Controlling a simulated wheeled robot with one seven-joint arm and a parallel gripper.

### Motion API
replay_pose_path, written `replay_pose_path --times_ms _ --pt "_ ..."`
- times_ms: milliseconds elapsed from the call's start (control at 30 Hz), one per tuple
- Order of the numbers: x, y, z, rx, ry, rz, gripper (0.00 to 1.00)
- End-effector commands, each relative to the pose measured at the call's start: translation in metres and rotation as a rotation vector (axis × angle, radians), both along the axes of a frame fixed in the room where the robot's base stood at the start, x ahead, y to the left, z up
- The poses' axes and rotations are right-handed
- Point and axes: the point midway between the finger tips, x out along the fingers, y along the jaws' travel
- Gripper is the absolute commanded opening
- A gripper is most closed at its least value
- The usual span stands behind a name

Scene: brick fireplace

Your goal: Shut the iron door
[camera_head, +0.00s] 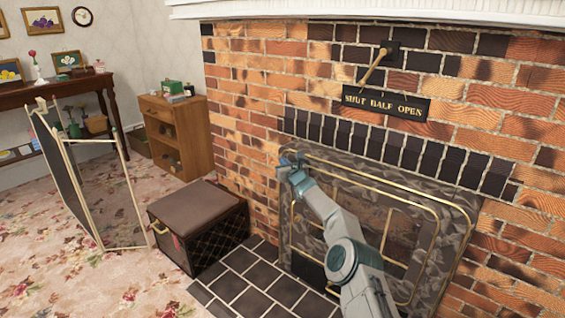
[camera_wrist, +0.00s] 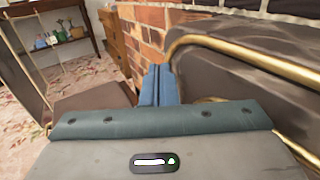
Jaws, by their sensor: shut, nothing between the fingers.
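The iron door (camera_head: 440,205) is a grey, mottled panel with brass trim at the front of the brick fireplace. Its brass-edged upper corner also fills the right side of the wrist view (camera_wrist: 245,75). I cannot tell how far it stands from its frame. My gripper (camera_head: 287,162) is at the panel's upper left corner, beside the brick wall. In the wrist view, its blue fingers (camera_wrist: 159,84) are together and empty, just left of the brass edge. I cannot tell whether they touch the door. My arm hides part of the panel's middle and lower area.
A plaque (camera_head: 386,104) reading "SHUT HALF OPEN" hangs above, with a brass lever (camera_head: 375,67). A dark padded box (camera_head: 200,225) stands left of the tiled hearth (camera_head: 250,285). A folding screen (camera_head: 90,180) and wooden cabinet (camera_head: 178,135) stand farther left. Carpet at lower left is clear.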

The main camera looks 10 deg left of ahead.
Motion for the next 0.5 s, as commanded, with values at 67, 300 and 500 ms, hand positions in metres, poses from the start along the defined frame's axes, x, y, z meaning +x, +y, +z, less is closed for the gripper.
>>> replay_pose_path --times_ms 67,300,500 --pt "0.0005 0.0016 0.0007 0.001 0.0 -0.005 0.0" --pt "0.0018 0.0015 0.001 0.0 -0.001 -0.014 0.0" --pt "0.0027 -0.0011 0.0017 0.0 -0.002 -0.017 0.0"
